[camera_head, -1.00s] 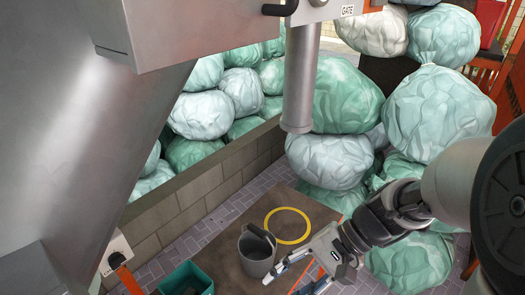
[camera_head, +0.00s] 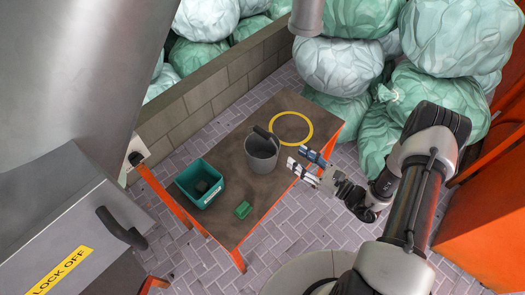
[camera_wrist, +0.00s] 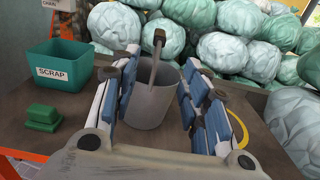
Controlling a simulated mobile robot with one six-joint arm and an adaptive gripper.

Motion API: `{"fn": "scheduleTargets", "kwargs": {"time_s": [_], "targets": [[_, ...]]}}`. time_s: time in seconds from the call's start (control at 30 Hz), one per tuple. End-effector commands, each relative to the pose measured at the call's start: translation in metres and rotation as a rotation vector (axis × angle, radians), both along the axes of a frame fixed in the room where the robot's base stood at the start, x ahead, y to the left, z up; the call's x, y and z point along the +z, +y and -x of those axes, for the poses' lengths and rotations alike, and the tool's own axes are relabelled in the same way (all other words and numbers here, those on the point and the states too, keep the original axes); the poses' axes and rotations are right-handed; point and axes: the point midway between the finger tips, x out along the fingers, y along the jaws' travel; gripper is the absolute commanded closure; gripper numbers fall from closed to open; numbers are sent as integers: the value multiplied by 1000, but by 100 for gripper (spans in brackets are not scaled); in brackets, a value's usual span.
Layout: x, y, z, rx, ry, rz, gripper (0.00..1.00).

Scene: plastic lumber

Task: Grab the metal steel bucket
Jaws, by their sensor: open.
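The metal bucket (camera_head: 261,154) is a grey, upright pail on the brown table, with its dark handle raised. My gripper (camera_head: 300,161) is open just to the right of the bucket in the head view. In the wrist view the bucket (camera_wrist: 151,97) shows between and beyond the two blue-padded fingers of my gripper (camera_wrist: 155,100). The fingers seem apart from its wall; contact cannot be told.
The brown table (camera_head: 235,220) has orange legs. A teal scrap bin (camera_head: 200,183) and a small green block (camera_head: 243,210) stand left of the bucket. A yellow ring (camera_head: 290,127) lies behind it. Bulky bags (camera_head: 340,65) are piled beyond the table.

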Motion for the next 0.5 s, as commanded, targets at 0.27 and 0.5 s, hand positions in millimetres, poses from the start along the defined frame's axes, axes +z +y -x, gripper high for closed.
{"fn": "scheduleTargets", "kwargs": {"time_s": [0.27, 0.5], "targets": [[-1, 51, -37, 10, -4, 2, 58], [0, 82, -62, 8, -2, 0, 58]]}}
